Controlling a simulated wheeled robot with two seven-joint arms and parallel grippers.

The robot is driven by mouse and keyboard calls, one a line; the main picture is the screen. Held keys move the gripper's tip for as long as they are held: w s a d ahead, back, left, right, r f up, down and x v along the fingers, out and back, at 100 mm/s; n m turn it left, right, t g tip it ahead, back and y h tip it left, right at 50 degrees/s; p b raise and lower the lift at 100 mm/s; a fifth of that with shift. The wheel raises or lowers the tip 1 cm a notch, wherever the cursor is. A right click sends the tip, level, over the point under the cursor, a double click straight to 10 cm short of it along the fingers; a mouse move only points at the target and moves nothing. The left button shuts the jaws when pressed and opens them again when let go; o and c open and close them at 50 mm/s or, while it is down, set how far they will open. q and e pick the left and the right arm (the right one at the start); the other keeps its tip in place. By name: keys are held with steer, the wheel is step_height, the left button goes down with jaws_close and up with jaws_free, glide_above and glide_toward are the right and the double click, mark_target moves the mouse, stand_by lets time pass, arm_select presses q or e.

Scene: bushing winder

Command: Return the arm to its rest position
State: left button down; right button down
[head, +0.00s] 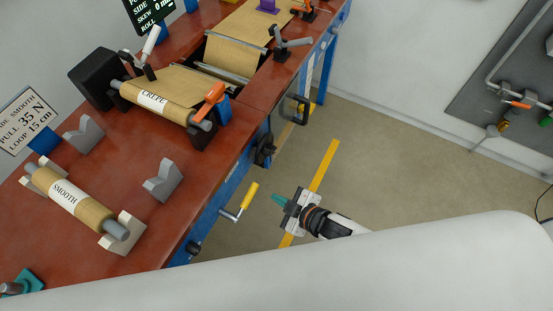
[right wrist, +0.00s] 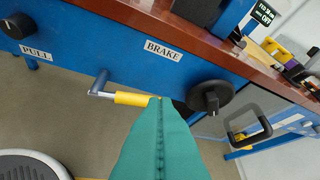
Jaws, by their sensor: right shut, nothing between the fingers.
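My right gripper (head: 279,199) has teal fingers and is shut with nothing between them. It is over the floor off the bench's front side, pointing toward the bench. In the right wrist view its closed fingers (right wrist: 160,110) fill the lower middle. A crank with a yellow handle (head: 249,195) sticks out from the bench front, just left of the fingertips with a small gap in the head view. The yellow handle (right wrist: 133,98) also shows in the right wrist view, beside the fingertips. A teal piece, seemingly my left gripper (head: 22,284), is cut off at the lower left; its fingers are unclear.
The red-brown bench (head: 150,215) carries a SMOOTH roll (head: 72,200) on grey cradles and a CREPE roll (head: 155,101) in the winder. A black knob (right wrist: 210,97) and a black-framed handle (right wrist: 247,126) jut from the front. Open floor (head: 390,180) lies right of the bench.

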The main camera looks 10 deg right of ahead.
steer(key=shift+s, duration=0.1)
steer(key=s+d+f+m+g+h+b, duration=0.1)
steer(key=s+d+f+m+h, duration=0.1)
steer(key=d+f, duration=0.5)
steer(key=s+d+f+m+g+h+b, duration=0.1)
steer(key=s+d+f+m+h+b, duration=0.15)
steer(key=f, duration=0.85)
steer(key=s+d+f+m+g+h+b, duration=0.1)
steer(key=s+d+f+m+g, duration=0.2)
steer(key=f, duration=0.5)
steer(key=s+d+f+m+g+h+b, duration=0.1)
steer(key=s+d+f, duration=0.1)
steer(key=s+f, duration=0.4)
steer(key=s+d+f+m+g+b, duration=0.1)
steer(key=s+f, duration=0.5)
steer(key=s, duration=0.8)
steer(key=shift+s+d+f+m+g+h, duration=0.35)
steer(key=shift+d+m+g, duration=0.2)
steer(key=shift+g, duration=0.25)
